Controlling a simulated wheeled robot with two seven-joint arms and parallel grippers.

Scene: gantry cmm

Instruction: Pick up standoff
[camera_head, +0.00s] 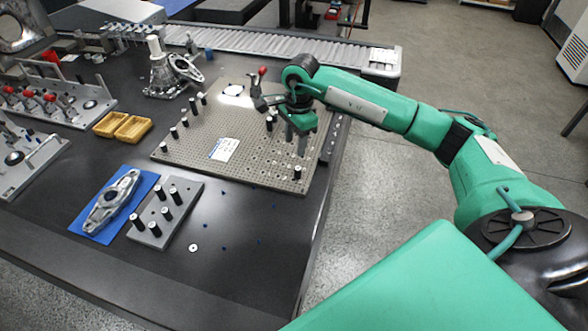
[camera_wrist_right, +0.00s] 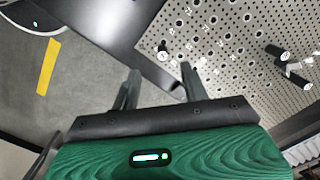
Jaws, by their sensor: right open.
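Several black standoffs with white tops stand in the head view. One standoff (camera_head: 297,174) is upright near the front right corner of the perforated plate (camera_head: 240,168). Others stand along the plate's left side and on a grey block (camera_head: 191,190) at the front. My right gripper (camera_head: 296,150) is open and empty, pointing down above the plate's right side, just behind that corner standoff. In the right wrist view a standoff (camera_wrist_right: 163,53) shows near the plate edge, beyond and between the two open fingertips (camera_wrist_right: 160,72), apart from both. My left gripper is not in view.
A red-handled clamp (camera_head: 262,77) rises beside my right gripper. A metal bracket (camera_head: 105,207) lies on a blue mat left of the grey block. Yellow trays (camera_head: 122,125) and fixtures stand at the left. The dark table is mostly clear at its front right.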

